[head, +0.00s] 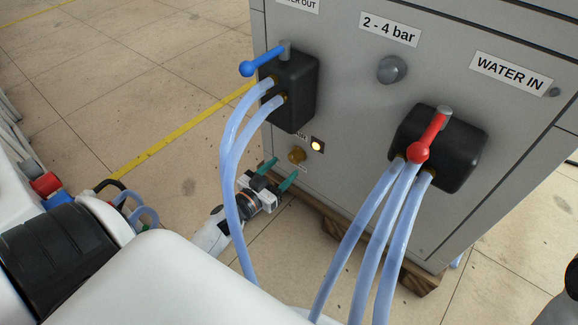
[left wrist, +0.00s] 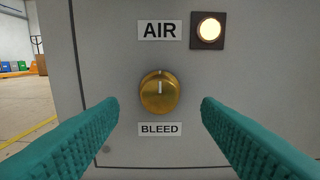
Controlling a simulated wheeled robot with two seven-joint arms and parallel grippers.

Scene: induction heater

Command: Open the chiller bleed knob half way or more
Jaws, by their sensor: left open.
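The brass bleed knob (head: 297,155) sits low on the left part of the grey cabinet front. In the left wrist view the knob (left wrist: 160,92) is centred between an AIR label above and a BLEED label below, and its white mark points straight up. My left gripper (head: 278,173) is open, with teal fingers pointing at the knob. In the left wrist view the fingers (left wrist: 160,110) stand on either side of the knob, apart from it, with nothing between them. My right gripper does not show.
A lit indicator (head: 317,145) is right of the knob. Above is a black block with a blue lever (head: 262,61) and two pale blue hoses (head: 229,165) hanging near my left arm. A red lever (head: 428,136) and more hoses are at right. The cabinet stands on a wooden pallet (head: 345,240).

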